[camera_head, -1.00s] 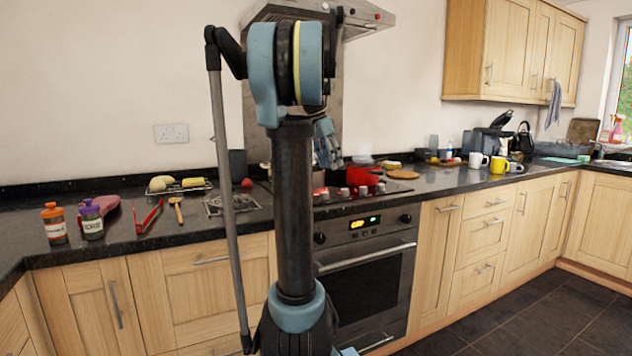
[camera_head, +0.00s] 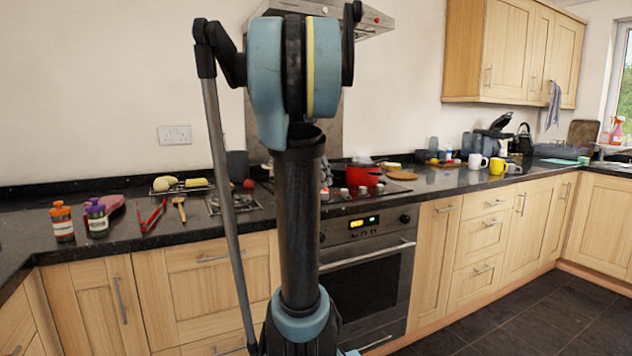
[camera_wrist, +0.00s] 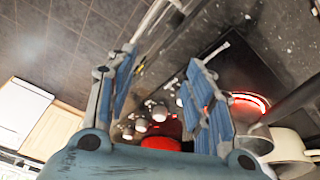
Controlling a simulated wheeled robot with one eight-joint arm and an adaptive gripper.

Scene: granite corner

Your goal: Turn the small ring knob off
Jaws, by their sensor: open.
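Several pale hob knobs (camera_head: 362,190) stand in a row along the front of the black hob, before a red pot (camera_head: 372,176). In the wrist view the hob knobs (camera_wrist: 140,125) show between and beyond the blue fingers, with the red pot (camera_wrist: 160,143) close by. I cannot tell which is the small ring knob. My gripper (camera_wrist: 160,58) is open, its two fingers wide apart and nothing between the tips. It hangs over the hob's front area, apart from the knobs. In the head view it is mostly hidden behind my arm.
A hob ring (camera_wrist: 250,104) glows red. A pale pan (camera_wrist: 287,146) stands beside it. The oven (camera_head: 365,285) has a handle and dark knobs below the counter edge.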

